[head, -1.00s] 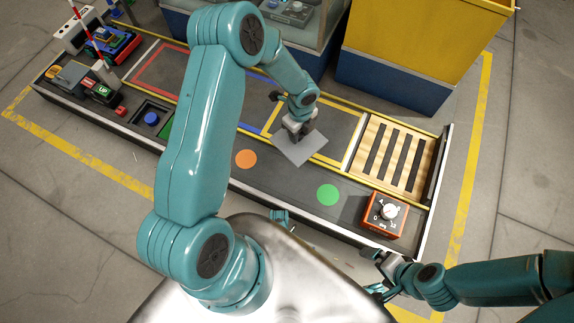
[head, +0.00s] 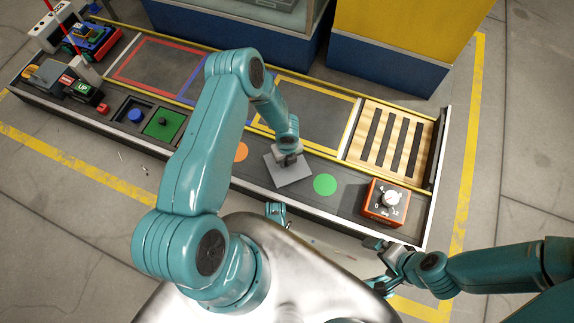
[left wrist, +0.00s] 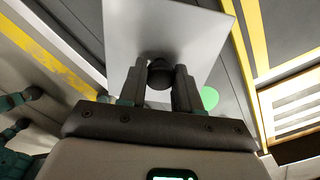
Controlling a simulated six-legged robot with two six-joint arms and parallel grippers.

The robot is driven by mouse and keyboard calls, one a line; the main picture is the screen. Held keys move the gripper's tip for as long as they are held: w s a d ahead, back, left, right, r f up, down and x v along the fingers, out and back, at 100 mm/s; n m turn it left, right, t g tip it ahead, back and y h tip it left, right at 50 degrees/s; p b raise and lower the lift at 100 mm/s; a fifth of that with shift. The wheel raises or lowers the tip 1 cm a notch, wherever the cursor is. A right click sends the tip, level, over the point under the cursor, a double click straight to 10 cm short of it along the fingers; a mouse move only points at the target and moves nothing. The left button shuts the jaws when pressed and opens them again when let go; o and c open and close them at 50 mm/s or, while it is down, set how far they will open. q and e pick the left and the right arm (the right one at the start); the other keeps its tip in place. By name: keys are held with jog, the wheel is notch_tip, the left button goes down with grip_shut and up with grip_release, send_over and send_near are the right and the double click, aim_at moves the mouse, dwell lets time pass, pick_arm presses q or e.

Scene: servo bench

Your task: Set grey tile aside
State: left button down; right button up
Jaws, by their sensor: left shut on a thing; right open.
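The grey tile (head: 288,172) is a flat square plate with a dark knob. My left gripper (head: 287,158) is shut on the knob, over the front strip of the bench between the orange dot (head: 238,152) and the green dot (head: 325,184). In the left wrist view the tile (left wrist: 135,32) fills the top middle, and the fingers (left wrist: 160,80) close on its knob. Whether the tile touches the bench, I cannot tell. My right gripper (head: 378,285) is open and empty, low at the right, off the bench's front edge.
An orange dial box (head: 385,202) stands at the right front of the bench. A slatted wooden panel (head: 392,142) lies behind it. The yellow-framed area (head: 310,112) is bare. A blue button (head: 136,115) and green plate (head: 165,124) sit at the left.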

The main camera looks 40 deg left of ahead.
pick_arm(q)
notch_tip(320, 180, down, 5)
jog(key=shift+r+b, duration=0.1)
jog(key=shift+b, duration=0.8)
jog(key=shift+r, duration=0.15)
jog(key=shift+f, duration=0.2)
jog(key=c, duration=0.8)
grip_release()
